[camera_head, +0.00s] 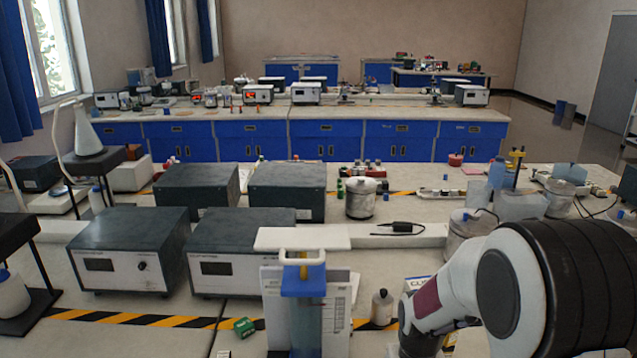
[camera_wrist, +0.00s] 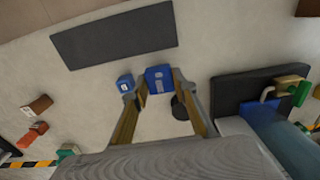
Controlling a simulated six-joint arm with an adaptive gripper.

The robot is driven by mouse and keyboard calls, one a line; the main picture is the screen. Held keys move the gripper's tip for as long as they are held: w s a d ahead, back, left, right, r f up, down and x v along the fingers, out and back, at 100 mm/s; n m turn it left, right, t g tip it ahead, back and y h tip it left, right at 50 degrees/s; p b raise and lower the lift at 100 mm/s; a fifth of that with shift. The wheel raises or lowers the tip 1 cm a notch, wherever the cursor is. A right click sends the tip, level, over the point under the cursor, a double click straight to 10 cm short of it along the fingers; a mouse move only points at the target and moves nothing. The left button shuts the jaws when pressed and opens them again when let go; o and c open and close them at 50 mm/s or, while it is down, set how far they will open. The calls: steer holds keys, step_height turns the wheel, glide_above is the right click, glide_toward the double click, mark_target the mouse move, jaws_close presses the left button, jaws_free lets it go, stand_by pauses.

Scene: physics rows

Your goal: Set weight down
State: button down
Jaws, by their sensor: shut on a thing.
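In the wrist view my gripper (camera_wrist: 159,86) is shut on a blue weight (camera_wrist: 160,76) with a pale mark on its face. The weight sits between the two fingertips. I cannot tell whether its underside touches the bench. A smaller blue block (camera_wrist: 125,83) with a white label is just left of the left fingertip. In the head view my arm comes in at the lower right, and the fingers and held weight cannot be made out.
A dark flat plate (camera_wrist: 115,35) lies above the weight in the wrist view. A black round object (camera_wrist: 180,107) is by the right finger. A dark stand (camera_wrist: 250,88) is to the right, reddish-brown blocks (camera_wrist: 38,105) to the left. Pale bench shows around the weight.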

steer(key=shift+d, duration=0.15)
stand_by(0.5)
steer(key=shift+d+f, duration=0.2)
steer(key=shift+d, duration=0.05)
steer(key=w+d+n, duration=0.1)
steer(key=w, duration=0.1)
steer(key=w+d, duration=0.1)
steer(key=w, duration=0.1)
steer(key=w+d+r+n, duration=0.1)
steer(key=w+d, duration=0.1)
steer(key=shift+w+n, duration=0.3)
steer(key=shift+w, duration=0.05)
steer(key=shift+w+d+r+n, duration=0.15)
steer(key=shift+w+d+n, duration=0.1)
steer(key=shift+w+n, duration=0.25)
steer(key=shift+w+d+r+n, duration=0.15)
steer(key=shift+w+d+n, duration=0.15)
steer(key=shift+n, duration=0.3)
steer(key=shift+w+d+r+n, duration=0.25)
steer(key=shift+w+r+n, duration=0.35)
steer(key=shift+n, duration=1.5)
steer(key=shift+w+d+r+n, duration=0.3)
steer(key=shift+w+r+n, duration=0.3)
steer(key=shift+n, duration=1.5)
steer(key=shift+w+d+r+n, duration=0.25)
steer(key=shift+w+r+n, duration=0.3)
steer(key=shift+n, duration=1.55)
